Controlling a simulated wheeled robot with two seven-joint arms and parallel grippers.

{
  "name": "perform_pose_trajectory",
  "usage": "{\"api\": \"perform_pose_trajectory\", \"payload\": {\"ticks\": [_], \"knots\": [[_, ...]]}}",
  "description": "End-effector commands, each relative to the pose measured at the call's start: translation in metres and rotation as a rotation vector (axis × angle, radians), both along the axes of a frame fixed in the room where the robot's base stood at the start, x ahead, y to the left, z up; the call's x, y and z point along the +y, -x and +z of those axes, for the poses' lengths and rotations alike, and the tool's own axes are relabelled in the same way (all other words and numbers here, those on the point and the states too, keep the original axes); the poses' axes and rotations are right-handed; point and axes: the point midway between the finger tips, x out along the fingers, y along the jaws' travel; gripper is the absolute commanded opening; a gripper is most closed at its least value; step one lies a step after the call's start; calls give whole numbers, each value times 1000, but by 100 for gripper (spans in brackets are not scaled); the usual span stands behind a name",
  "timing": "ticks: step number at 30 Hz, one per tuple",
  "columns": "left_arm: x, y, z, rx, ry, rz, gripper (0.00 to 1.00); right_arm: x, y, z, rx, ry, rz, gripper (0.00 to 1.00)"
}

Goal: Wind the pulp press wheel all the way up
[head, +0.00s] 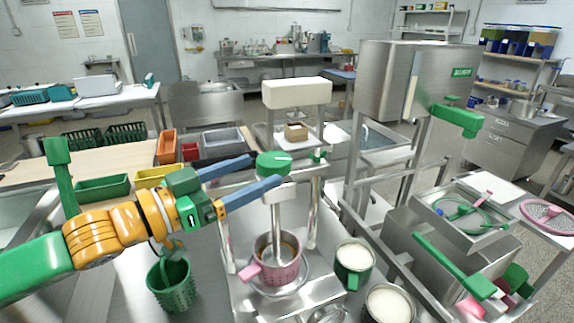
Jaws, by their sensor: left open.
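A round green wheel (273,161) tops a steel spindle (278,212) in the middle of the head view; it looks like the pulp press wheel. The spindle runs down into a pink perforated pot (279,272) on the press's steel base. My left gripper (267,169) reaches in from the left with its two blue fingers spread. The fingertips are at the wheel's left side, one at its upper left and one overlapping its lower edge. Whether they touch the wheel I cannot tell. My right gripper is not in view.
Steel posts (314,205) stand just right of the wheel. A green-handled cup (354,264) and a metal pot (389,304) with pale contents stand right of the press. A green perforated basket (172,286) is below my left arm. A large steel machine (387,80) rises at right.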

Motion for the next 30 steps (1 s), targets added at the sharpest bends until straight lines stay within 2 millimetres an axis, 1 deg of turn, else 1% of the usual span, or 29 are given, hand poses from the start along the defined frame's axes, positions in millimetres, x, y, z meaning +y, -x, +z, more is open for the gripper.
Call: {"api": "perform_pose_trajectory", "payload": {"ticks": [1,3,9,12,17,24,26,27,29,30], "knots": [[-9,-5,-3,1,1,-4,86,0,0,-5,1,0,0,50],[-20,-14,-1,0,3,-3,86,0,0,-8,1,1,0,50],[-47,-36,2,2,3,-1,86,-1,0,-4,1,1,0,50],[-56,-43,2,2,3,-1,86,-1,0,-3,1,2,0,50],[-62,-48,2,2,3,1,86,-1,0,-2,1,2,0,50],[-63,-48,1,1,2,1,86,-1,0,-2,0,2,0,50],[-63,-48,1,1,2,1,70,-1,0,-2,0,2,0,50],[-63,-48,1,1,2,1,59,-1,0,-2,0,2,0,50],[-63,-48,1,1,2,1,43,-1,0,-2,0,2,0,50],[-63,-48,1,1,2,1,32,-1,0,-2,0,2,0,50]]}}
